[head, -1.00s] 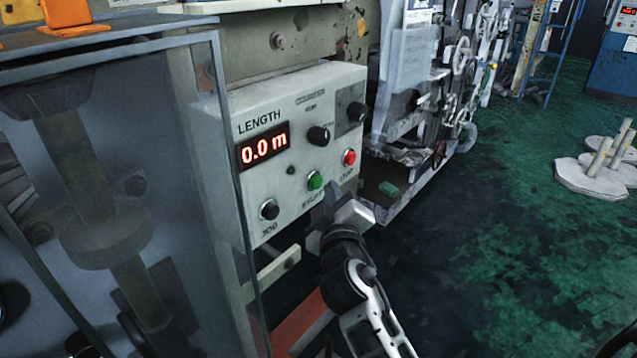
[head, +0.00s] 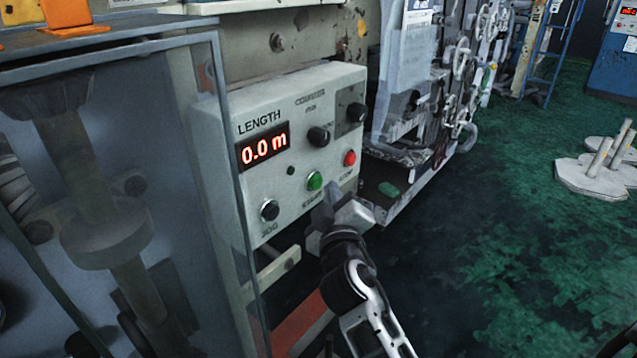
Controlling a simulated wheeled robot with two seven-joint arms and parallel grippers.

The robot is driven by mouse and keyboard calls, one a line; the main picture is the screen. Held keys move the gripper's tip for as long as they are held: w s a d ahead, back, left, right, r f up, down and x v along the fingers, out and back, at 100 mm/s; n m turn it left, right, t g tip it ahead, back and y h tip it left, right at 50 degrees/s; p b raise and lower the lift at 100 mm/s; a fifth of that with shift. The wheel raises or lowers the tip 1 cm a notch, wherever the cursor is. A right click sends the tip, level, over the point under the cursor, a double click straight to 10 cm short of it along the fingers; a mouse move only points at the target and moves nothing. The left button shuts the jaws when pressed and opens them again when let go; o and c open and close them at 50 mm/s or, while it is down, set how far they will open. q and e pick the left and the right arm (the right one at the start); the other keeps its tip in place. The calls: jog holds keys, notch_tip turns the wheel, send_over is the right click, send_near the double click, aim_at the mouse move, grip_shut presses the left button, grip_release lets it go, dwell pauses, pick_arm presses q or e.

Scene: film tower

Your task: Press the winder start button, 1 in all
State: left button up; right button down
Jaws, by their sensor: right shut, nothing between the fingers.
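The winder control panel (head: 262,205) is a light box with a red display (head: 263,148) reading "0.0 m" under the word LENGTH. The green start button (head: 314,181) sits low on its face. My left gripper does not show.
A glass-sided guard (head: 130,180) with rollers inside stands at the left, close to the panel. Machinery with handwheels (head: 460,58) stands behind the panel. Pale round bases with posts (head: 592,176) are on the green floor at the right. The floor between is clear.

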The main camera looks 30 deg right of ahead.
jog(key=shift+w+a, duration=0.1)
jog(key=shift+w, duration=0.1)
dwell(0.6)
jog(key=shift+w+a, duration=0.1)
jog(key=shift+w, duration=0.15)
